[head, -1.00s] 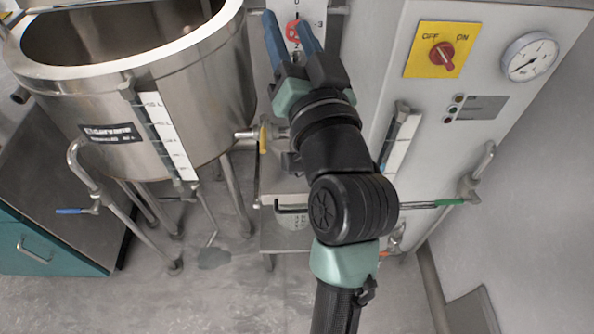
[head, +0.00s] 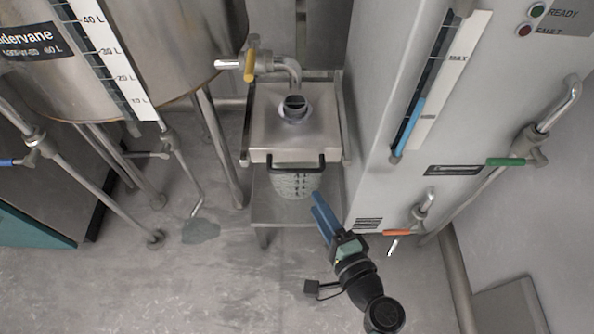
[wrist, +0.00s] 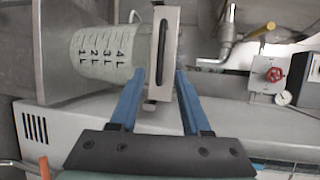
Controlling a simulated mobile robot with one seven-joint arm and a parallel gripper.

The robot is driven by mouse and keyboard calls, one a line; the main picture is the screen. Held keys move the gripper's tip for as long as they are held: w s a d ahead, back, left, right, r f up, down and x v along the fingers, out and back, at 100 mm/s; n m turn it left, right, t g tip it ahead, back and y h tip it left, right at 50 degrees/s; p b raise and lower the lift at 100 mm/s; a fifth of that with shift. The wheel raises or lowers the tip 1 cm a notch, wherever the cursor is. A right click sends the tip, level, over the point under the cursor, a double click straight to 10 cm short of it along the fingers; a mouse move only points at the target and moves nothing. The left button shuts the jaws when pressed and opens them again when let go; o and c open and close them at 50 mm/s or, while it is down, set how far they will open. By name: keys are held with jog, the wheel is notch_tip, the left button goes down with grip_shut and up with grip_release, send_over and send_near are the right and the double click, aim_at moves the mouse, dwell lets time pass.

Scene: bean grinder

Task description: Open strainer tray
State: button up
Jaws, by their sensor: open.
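The strainer tray (head: 262,157) is a pale metal drawer front with a black bar handle (head: 297,168), set in a steel box under a pipe outlet. No gap shows at its front. In the wrist view its front panel (wrist: 172,28) stands upright in the picture, and the dark handle (wrist: 161,62) lies ahead, between the lines of my fingers. My gripper (head: 318,202) is open, with blue fingers, just below and right of the handle in the head view. In the wrist view my fingertips (wrist: 160,72) reach close to the handle; contact cannot be told.
A graduated container (head: 293,186) hangs or stands below the tray; it also shows in the wrist view (wrist: 100,50). A steel kettle (head: 120,60) is at left, and a grey cabinet (head: 390,190) with pipes and valves at right.

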aim_at(298, 173)
jog(key=b+x, duration=0.2)
jog(key=x, duration=1)
jog(key=shift+b, duration=0.35)
grip_shut()
dwell(0.7)
